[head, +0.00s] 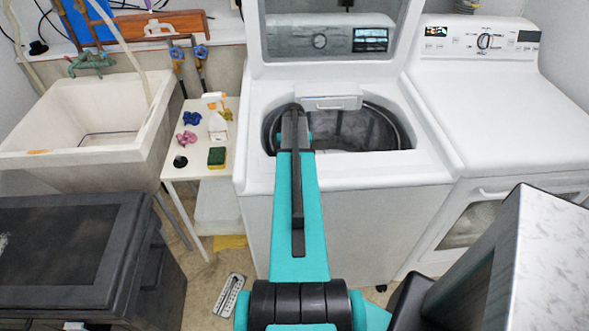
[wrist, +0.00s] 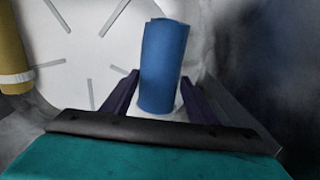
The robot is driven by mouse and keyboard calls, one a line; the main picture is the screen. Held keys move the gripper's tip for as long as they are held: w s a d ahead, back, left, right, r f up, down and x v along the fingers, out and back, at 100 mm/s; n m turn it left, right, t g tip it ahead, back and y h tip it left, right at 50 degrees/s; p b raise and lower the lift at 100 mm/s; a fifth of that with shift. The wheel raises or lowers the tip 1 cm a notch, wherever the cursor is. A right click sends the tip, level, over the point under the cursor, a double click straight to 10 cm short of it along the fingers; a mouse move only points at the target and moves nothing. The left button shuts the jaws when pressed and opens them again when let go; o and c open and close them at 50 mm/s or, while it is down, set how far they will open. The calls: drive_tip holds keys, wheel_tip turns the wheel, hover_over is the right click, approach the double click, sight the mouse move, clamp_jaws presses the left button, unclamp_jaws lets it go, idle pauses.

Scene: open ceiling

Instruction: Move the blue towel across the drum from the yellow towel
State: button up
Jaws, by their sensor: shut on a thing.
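The blue towel (wrist: 164,62) is a rolled cylinder standing almost upright in the wrist view. My gripper (wrist: 160,80) is shut on it, with one dark finger on each side. The yellow towel (wrist: 13,48), also a roll with a pale band near its lower end, is at the left edge and partly cut off. Both are inside the washer drum (head: 352,130), above or against its pale ribbed floor (wrist: 85,65). In the head view my arm reaches into the drum, and the gripper and both towels are hidden. I cannot tell whether the blue towel touches the floor.
The washer's lid (head: 335,45) stands open, and the drum's rim surrounds my arm. A white dryer (head: 510,110) is on the right. On the left are a small white table (head: 190,165) with a spray bottle (head: 215,118) and sponge, and a utility sink (head: 85,125).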

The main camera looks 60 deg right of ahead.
drive_tip(key=shift+f+p, duration=0.4)
drive_tip(key=shift+f, duration=1.3)
drive_tip(key=shift+f, duration=0.15)
drive_tip(key=o, duration=1.4)
drive_tip(key=shift+r, duration=0.25)
drive_tip(key=shift+s+r+b, duration=0.1)
drive_tip(key=shift+r+b, duration=1.45)
drive_tip(key=shift+r, duration=4.35)
